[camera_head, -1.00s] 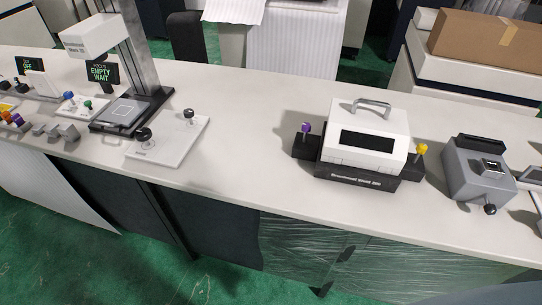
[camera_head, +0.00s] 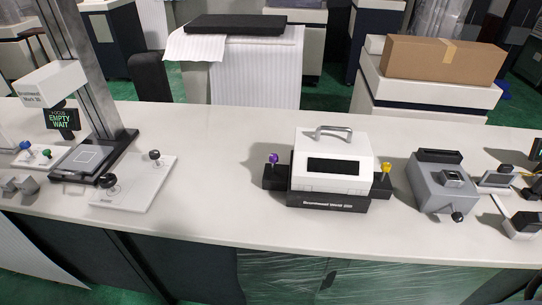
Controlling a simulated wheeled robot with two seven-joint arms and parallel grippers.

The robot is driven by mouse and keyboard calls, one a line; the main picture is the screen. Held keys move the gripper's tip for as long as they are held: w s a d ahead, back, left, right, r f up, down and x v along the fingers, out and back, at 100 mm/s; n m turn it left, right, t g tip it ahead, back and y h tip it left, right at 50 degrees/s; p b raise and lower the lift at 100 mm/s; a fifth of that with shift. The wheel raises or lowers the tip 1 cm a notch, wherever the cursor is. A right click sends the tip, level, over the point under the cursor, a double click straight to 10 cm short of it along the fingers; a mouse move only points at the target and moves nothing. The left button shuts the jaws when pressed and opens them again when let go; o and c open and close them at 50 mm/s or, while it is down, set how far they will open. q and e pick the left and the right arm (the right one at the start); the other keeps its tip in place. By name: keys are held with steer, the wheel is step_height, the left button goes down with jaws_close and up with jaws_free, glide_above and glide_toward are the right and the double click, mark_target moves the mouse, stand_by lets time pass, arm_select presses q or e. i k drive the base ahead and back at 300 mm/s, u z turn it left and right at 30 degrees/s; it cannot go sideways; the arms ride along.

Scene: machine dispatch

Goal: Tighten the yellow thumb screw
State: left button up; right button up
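The yellow thumb screw (camera_head: 386,168) stands upright on the black side block at the right of a white machine (camera_head: 331,147). The machine has a grey top handle, a dark window and a black base with white lettering. A purple thumb screw (camera_head: 274,159) stands on the matching block at its left. How far the yellow screw is turned in cannot be told at this size. Neither of my grippers is in view.
A grey box device (camera_head: 441,182) with a black knob stands right of the white machine. A white plate (camera_head: 131,184) with two black knobs and a tall column machine (camera_head: 85,90) stand at the left. The white counter (camera_head: 218,190) is clear between the plate and the white machine.

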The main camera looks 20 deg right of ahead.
mark_target(385, 167)
steer(key=z, duration=1.75)
